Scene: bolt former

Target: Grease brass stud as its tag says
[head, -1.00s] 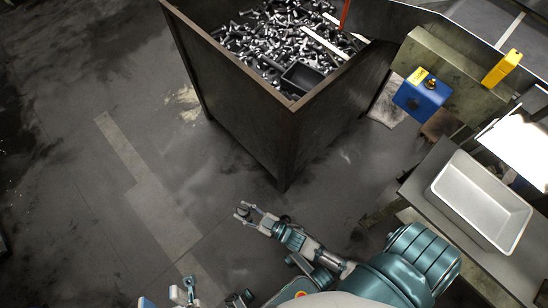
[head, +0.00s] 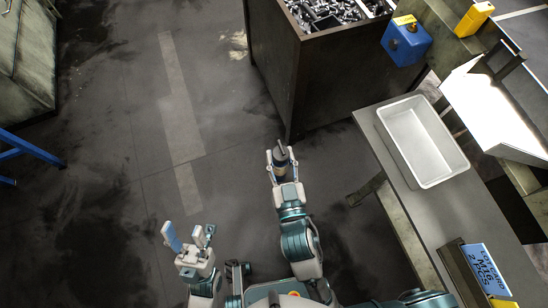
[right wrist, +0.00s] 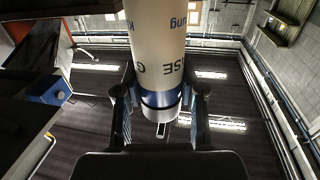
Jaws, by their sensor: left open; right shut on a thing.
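My right gripper (head: 281,163) is raised over the floor in front of the bin, shut on a cylinder with a dark tip. In the right wrist view this is a white printed cartridge (right wrist: 157,45) with a blue band, held upright between the fingers (right wrist: 160,105); part of its lettering is hidden. My left gripper (head: 188,237) is open and empty at the lower left, its fingers apart. A card (head: 485,268) at the lower right reads "LOT CARD M16 2 PCS". I cannot make out a brass stud or its tag.
A dark steel bin (head: 300,75) of bolts stands ahead. To the right is a bench (head: 385,150) with an empty white tray (head: 424,142). A blue box (head: 407,42) with a yellow label sits beyond it. The floor at left is clear up to a blue frame (head: 30,148).

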